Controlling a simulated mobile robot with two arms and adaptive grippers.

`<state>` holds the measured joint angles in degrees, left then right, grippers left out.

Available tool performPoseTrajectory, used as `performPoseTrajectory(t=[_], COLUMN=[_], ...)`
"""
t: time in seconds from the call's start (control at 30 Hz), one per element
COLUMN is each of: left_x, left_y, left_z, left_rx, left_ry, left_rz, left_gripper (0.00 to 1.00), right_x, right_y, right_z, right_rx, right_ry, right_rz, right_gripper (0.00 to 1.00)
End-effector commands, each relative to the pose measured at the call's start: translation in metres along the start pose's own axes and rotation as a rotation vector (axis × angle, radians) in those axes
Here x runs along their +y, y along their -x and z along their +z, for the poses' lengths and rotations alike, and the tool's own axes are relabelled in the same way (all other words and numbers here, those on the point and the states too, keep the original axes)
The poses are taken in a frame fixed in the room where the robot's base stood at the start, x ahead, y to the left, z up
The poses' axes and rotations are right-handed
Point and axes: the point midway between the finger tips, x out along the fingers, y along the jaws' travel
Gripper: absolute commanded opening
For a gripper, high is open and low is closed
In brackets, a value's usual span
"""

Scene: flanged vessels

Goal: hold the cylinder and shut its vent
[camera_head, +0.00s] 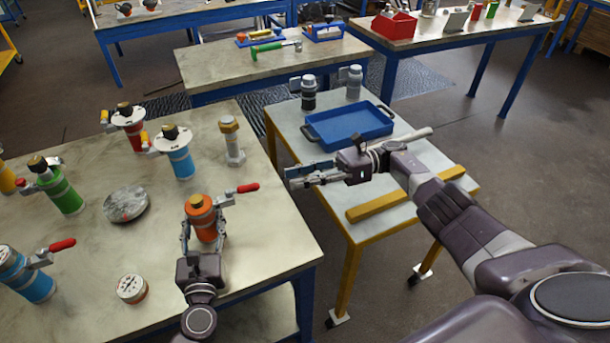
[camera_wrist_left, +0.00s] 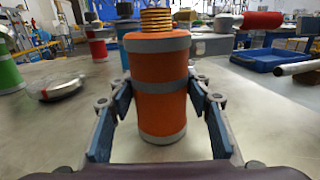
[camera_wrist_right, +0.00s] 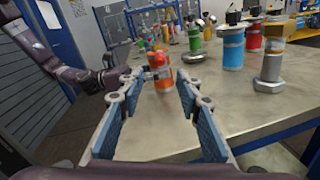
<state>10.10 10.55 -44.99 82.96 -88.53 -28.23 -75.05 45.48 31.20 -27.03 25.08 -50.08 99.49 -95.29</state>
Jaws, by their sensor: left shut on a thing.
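The orange cylinder (camera_head: 204,222) stands upright on the left worktable, with a brass fitting on top and a vent lever with a red handle (camera_head: 248,187) pointing right. In the left wrist view the cylinder (camera_wrist_left: 158,95) fills the middle, with grey bands. My left gripper (camera_head: 203,215) is shut on its body, one finger on each side. My right gripper (camera_head: 290,178) is open and empty, to the right of the red handle and apart from it. In the right wrist view the orange cylinder (camera_wrist_right: 160,75) shows small beyond the open fingers.
Green (camera_head: 64,194), blue (camera_head: 180,160) and red (camera_head: 132,132) vessels, a grey disc (camera_head: 126,204), a gauge (camera_head: 131,288) and a large bolt (camera_head: 231,142) share the table. A smaller table with a blue tray (camera_head: 350,125) and yellow bar (camera_head: 405,194) lies under my right arm.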

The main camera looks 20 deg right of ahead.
Motion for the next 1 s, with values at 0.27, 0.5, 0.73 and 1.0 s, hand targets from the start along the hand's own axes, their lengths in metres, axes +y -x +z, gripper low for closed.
performPoseTrajectory(t=[0.27,0.5,0.73,1.0], left_x=[0.001,0.001,0.001,0.001], left_y=[0.0,0.0,0.0,0.0], left_z=[0.0,0.0,0.0,0.0], left_rx=[-0.001,-0.001,-0.001,-0.001], left_ry=[-0.001,-0.001,-0.001,-0.001], left_rz=[0.002,0.002,0.002,0.002], left_gripper=[0.0,0.0,0.0,0.0], right_x=[0.0,0.001,0.001,0.002], right_y=[0.015,0.017,0.016,-0.002], right_z=[0.0,0.0,-0.002,-0.031], right_rx=[0.0,0.0,-0.002,-0.074], right_ry=[0.0,0.001,-0.002,-0.069], right_rz=[0.002,0.002,0.0,-0.065], right_gripper=[0.32,0.32,0.2,0.0])
